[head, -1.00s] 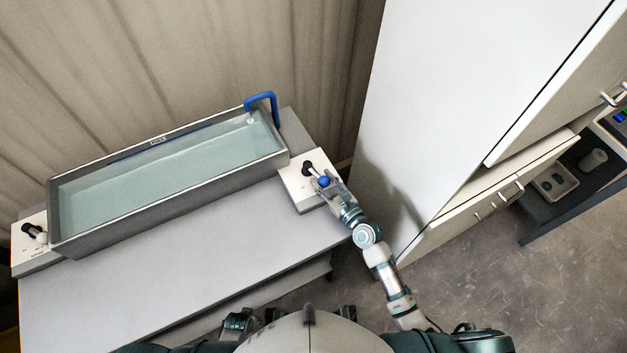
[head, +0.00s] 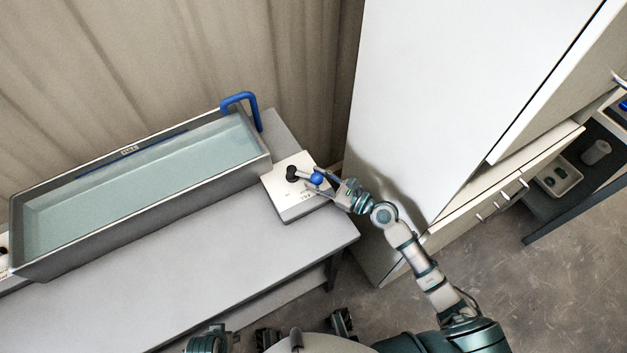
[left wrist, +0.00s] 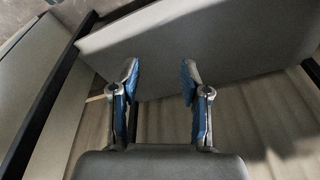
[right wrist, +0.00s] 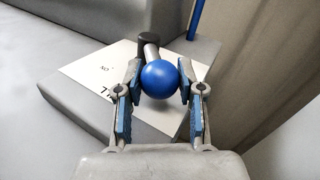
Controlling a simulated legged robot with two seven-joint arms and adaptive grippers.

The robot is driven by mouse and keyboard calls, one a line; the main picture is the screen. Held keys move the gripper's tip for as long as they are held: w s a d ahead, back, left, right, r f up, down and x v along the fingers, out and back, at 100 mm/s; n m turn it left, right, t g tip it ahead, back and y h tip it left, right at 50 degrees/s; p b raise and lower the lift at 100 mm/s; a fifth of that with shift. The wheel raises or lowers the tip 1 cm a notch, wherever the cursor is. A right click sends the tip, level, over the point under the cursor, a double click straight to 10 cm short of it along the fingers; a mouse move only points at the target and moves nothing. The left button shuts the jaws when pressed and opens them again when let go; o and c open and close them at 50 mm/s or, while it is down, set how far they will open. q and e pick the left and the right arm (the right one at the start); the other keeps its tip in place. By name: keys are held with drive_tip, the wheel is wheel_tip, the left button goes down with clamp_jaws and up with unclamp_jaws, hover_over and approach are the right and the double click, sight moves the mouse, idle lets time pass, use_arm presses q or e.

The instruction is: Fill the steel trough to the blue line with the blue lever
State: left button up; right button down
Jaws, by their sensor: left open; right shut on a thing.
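The steel trough (head: 150,213) lies along the bench with clear water (head: 140,180) in it. A blue line (head: 162,140) shows along its back inner wall, just above the water as far as I can tell. A blue spout (head: 240,98) bends over its right end. The blue lever's ball knob (head: 317,179) is on a white control box (head: 300,205) to the right of the trough. My right gripper (head: 322,181) is shut on it; the right wrist view shows the blue ball (right wrist: 160,79) between the fingers. My left gripper (left wrist: 160,85) is open and empty.
The grey bench (head: 190,270) is bare in front of the trough. Another control box (head: 5,262) is partly cut off at the left edge. A beige curtain hangs behind.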

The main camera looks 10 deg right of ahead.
drive_tip(key=shift+r, duration=0.1)
use_arm(q)
drive_tip(key=shift+s+a+r, duration=0.1)
drive_tip(key=shift+s+r, duration=0.05)
drive_tip(key=shift+r, duration=0.5)
use_arm(e)
drive_tip(key=shift+w, duration=0.1)
drive_tip(key=shift+d, duration=0.1)
drive_tip(key=c, duration=0.7)
unclamp_jaws()
